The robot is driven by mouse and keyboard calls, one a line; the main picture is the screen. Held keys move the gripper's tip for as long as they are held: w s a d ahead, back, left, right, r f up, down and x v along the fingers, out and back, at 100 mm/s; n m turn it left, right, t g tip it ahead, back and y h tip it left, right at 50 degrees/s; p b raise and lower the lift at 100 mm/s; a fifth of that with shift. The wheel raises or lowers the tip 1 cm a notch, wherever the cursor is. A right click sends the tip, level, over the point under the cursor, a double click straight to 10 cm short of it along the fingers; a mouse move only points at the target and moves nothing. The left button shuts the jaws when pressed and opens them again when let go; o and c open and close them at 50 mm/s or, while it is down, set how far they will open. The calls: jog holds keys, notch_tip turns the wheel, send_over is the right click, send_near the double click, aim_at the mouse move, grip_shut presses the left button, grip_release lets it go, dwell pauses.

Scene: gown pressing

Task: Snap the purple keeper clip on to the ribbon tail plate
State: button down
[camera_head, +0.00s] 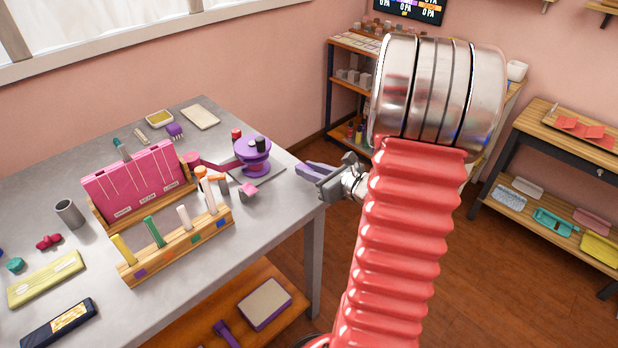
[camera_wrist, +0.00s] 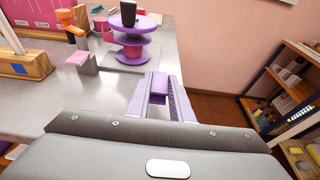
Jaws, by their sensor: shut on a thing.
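My gripper (camera_head: 318,177) is just off the right edge of the grey table, with lavender fingers pointing left toward the purple spool. In the wrist view its fingers (camera_wrist: 162,98) are closed around a small purple piece (camera_wrist: 158,87), which looks like the keeper clip; the fingers hide part of it. The purple spool stand (camera_head: 253,158) is left of the gripper, and beyond it in the wrist view (camera_wrist: 131,40). A small pink plate on a grey block (camera_head: 248,191) stands in front of the spool; I cannot tell whether it is the ribbon tail plate.
A pink panel in a wooden holder (camera_head: 135,181) and a wooden rack of coloured sticks (camera_head: 178,245) stand on the table (camera_head: 70,165). A purple brush-like block (camera_head: 175,131) lies at the back. Shelves (camera_head: 545,130) stand to the right, beyond open floor.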

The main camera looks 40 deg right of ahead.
jog(key=shift+f, duration=1.35)
jog(key=shift+f, duration=0.2)
jog(key=c, duration=1.6)
grip_release()
jog(key=v, duration=1.3)
jog(key=shift+s+r, duration=0.35)
